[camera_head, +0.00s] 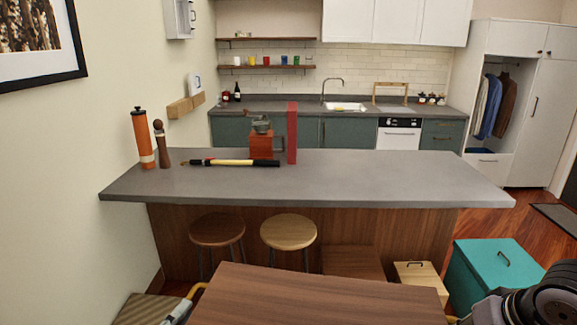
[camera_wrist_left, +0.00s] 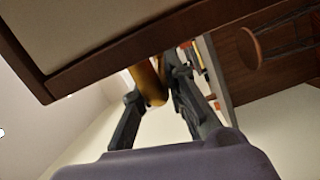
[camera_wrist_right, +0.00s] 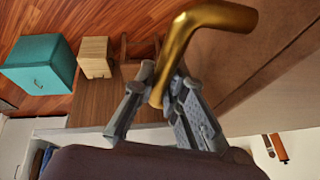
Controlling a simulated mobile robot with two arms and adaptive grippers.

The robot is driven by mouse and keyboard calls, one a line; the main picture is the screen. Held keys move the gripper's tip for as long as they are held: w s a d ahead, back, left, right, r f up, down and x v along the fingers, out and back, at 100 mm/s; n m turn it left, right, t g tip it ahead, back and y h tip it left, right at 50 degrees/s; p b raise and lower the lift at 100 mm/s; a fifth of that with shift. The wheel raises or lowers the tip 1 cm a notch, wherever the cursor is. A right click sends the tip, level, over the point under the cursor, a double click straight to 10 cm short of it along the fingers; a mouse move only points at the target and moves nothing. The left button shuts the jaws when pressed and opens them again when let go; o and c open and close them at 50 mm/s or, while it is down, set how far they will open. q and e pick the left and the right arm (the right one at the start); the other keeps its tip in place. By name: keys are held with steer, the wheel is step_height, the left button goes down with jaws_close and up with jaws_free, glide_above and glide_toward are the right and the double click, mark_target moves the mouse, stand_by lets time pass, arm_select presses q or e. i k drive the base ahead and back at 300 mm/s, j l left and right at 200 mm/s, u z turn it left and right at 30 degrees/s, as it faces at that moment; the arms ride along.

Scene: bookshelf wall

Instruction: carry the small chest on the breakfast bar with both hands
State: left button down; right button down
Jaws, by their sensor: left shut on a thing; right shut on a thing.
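The small chest (camera_head: 310,298) is brown wood and fills the bottom middle of the head view, close to me and in front of the breakfast bar (camera_head: 400,178). Its lower part is cut off there. A brass handle (camera_wrist_left: 149,82) shows in the left wrist view, with my left gripper (camera_wrist_left: 155,80) shut on it. In the head view, part of my left gripper (camera_head: 181,311) shows at the chest's left side. In the right wrist view, my right gripper (camera_wrist_right: 162,88) is shut on the other brass handle (camera_wrist_right: 205,20), beside the chest's brown side (camera_wrist_right: 275,65).
On the bar stand an orange mill (camera_head: 142,140), a dark pepper mill (camera_head: 161,145), a red grinder (camera_head: 262,146) and an upright red book (camera_head: 292,133). A black-yellow stick (camera_head: 230,163) lies there. The bar's right half is clear. Two stools (camera_head: 288,232) and a teal box (camera_head: 490,275) stand below.

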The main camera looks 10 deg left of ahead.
mark_target(218, 179)
steer(key=i+u, duration=0.2)
steer(key=i, duration=0.8)
steer(key=i+u, duration=0.3)
steer(key=i, duration=0.2)
steer(key=i+l+u, duration=0.1)
steer(key=i+u, duration=0.2)
steer(key=i, duration=0.15)
steer(key=i+u, duration=0.3)
steer(key=i, duration=0.3)
steer(key=i+u, duration=0.3)
steer(key=i, duration=0.25)
steer(key=i+z, duration=0.15)
steer(key=z, duration=0.25)
steer(key=i+z, duration=0.15)
steer(key=z, duration=0.25)
